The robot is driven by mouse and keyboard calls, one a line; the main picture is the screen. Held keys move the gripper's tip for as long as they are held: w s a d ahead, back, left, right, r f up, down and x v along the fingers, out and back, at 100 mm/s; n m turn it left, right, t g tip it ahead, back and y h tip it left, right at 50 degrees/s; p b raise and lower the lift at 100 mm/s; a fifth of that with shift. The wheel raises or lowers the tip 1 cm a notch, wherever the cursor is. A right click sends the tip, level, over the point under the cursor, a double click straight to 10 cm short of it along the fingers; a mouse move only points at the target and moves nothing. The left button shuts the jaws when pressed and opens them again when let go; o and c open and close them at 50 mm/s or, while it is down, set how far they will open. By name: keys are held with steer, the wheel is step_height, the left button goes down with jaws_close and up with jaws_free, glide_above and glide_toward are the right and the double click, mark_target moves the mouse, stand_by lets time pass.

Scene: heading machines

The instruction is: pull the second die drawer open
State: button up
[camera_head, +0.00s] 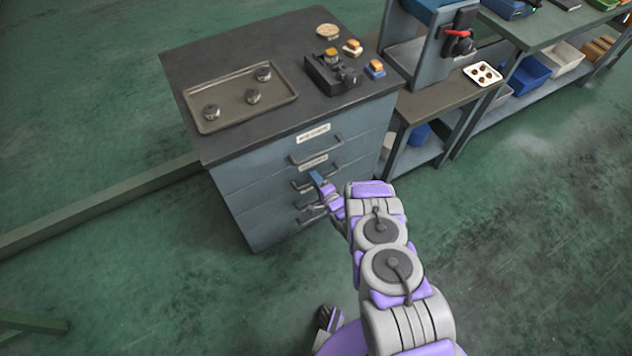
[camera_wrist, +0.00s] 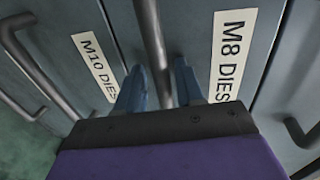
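The grey-blue die cabinet (camera_head: 240,190) has a stack of labelled drawers, all flush with the front. The second drawer, with the "M8 DIES" label (camera_wrist: 232,50) in the wrist view, is closed. Its bar handle (camera_wrist: 153,40) runs between the two blue fingers of my gripper (camera_wrist: 160,82). The fingers stand apart, one on each side of the bar, with a narrow gap on the right side. In the head view my gripper (camera_head: 317,180) is at the second handle, partly hiding it.
The top drawer handle (camera_head: 316,152) is just above, and the "M10 DIES" label (camera_wrist: 95,66) marks the drawer below. A tray (camera_head: 240,97) with several dies lies on the cabinet top. A workbench (camera_head: 440,100) stands at right. Floor before the cabinet is clear.

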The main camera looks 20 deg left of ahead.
steer(key=shift+w+d+r, duration=0.1)
steer(key=shift+d+r, duration=0.15)
steer(key=shift+d, duration=0.25)
steer(key=shift+a+f, duration=0.1)
steer(key=shift+a, duration=0.2)
steer(key=c, duration=0.6)
jaws_close()
steer(key=shift+f, duration=0.1)
